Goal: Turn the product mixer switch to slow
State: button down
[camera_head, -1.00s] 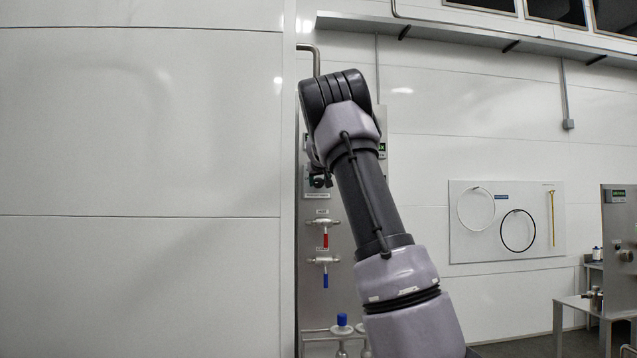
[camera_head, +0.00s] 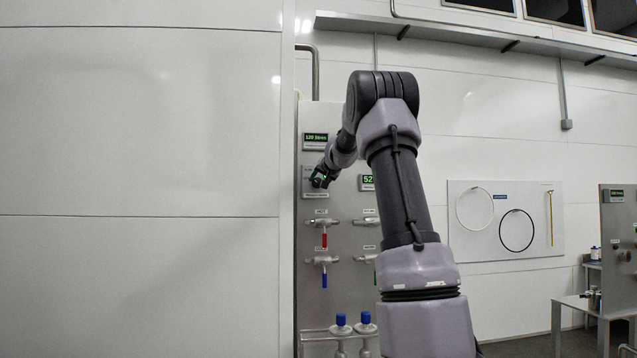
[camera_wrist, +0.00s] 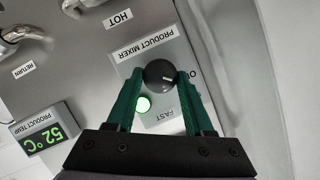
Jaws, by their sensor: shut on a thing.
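The product mixer switch is a round black knob (camera_wrist: 158,72) on a light label plate (camera_wrist: 152,52) in the wrist view, which shows the panel upside down. A short white mark shows on the knob; its exact setting is hard to read. A lit green lamp (camera_wrist: 143,104) and the word FAST sit beside it. In the head view my gripper (camera_head: 321,178) is at the panel, hiding the knob.
The steel panel (camera_head: 341,205) carries a 139 litres display (camera_head: 315,137), a 52 °C display (camera_wrist: 44,138), and red- and blue-handled valves (camera_head: 324,240) below the switch. Blue-capped fittings (camera_head: 341,320) stand lower down. A large white wall (camera_head: 140,120) fills the left.

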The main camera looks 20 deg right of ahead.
jog(key=shift+m, duration=0.3)
dwell(0.4)
jog(key=shift+c, duration=1.5)
grip_release()
jog(key=d+v, duration=0.1)
jog(key=v, duration=0.9)
jog(key=shift+s+a, duration=0.35)
jog(key=shift+s, duration=0.1)
